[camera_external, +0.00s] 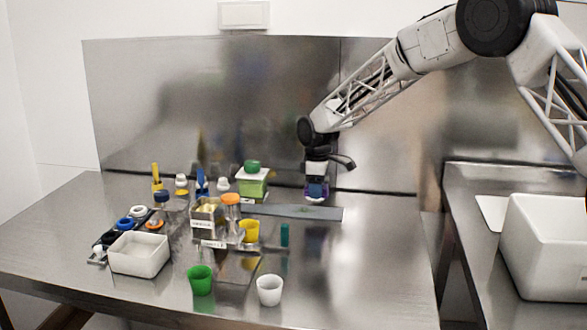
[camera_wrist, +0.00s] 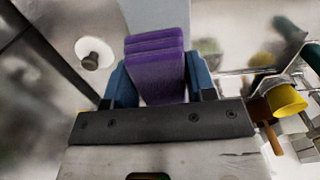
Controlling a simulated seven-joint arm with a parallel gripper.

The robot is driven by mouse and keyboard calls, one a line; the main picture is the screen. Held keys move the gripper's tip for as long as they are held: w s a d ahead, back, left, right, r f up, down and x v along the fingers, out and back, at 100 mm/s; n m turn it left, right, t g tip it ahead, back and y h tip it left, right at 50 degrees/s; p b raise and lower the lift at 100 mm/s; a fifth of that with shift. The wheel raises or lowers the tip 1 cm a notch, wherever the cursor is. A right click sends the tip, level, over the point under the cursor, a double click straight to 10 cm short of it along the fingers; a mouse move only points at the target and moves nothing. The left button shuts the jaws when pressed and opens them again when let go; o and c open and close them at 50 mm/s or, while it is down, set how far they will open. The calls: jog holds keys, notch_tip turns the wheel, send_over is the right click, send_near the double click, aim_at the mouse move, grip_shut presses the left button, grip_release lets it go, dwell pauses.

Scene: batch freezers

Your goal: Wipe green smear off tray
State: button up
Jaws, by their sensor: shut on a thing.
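My gripper (camera_external: 317,190) points down over the rear part of the steel table. It is shut on a purple ribbed block, likely a sponge (camera_wrist: 157,68), held between two blue fingers in the wrist view. A flat grey strip, probably the tray (camera_external: 325,213), lies below and around the gripper's position. Its grey surface also shows in the wrist view (camera_wrist: 155,14), beyond the block. I cannot clearly make out a green smear. I cannot tell whether the block touches the tray.
Left of the gripper stand a green box (camera_external: 252,187), a metal container (camera_external: 207,217), an orange-lidded jar (camera_external: 231,205) and a yellow cup (camera_external: 250,232). A white bin (camera_external: 139,254), green cup (camera_external: 200,280) and white cup (camera_external: 269,290) are nearer the front.

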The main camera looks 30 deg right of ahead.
aim_at(318, 216)
jog(key=shift+f, duration=1.95)
notch_tip(318, 216, down, 2)
jog(key=shift+f, duration=0.1)
jog(key=shift+w+a+r, duration=0.2)
jog(key=shift+w+a, duration=0.45)
jog(key=shift+c, duration=0.2)
jog(key=shift+w+a+f, duration=0.2)
jog(key=shift+w+a, duration=0.85)
jog(key=shift+w+a+r, duration=0.2)
jog(key=shift+r, duration=0.1)
jog(key=shift+w+a+f, duration=0.15)
jog(key=shift+a, duration=0.05)
jog(key=shift+w+a+r, duration=0.3)
jog(key=shift+w+a, duration=0.05)
jog(key=shift+w+a+f, duration=0.25)
jog(key=shift+f, duration=0.2)
jog(key=shift+s+d+r, duration=0.25)
jog(key=shift+d, duration=0.05)
jog(key=shift+s+d+f, duration=0.1)
jog(key=shift+s+f, duration=0.05)
jog(key=shift+f, duration=0.05)
jog(key=shift+s+d, duration=0.3)
jog(key=shift+s+d+r, duration=0.1)
jog(key=shift+d+r, duration=0.05)
jog(key=shift+r, duration=0.2)
jog(key=shift+s+d+f, duration=0.35)
jog(key=shift+s+d, duration=0.15)
jog(key=shift+s, duration=0.05)
jog(key=shift+s+d, duration=1.3)
jog(key=shift+r, duration=4.1)
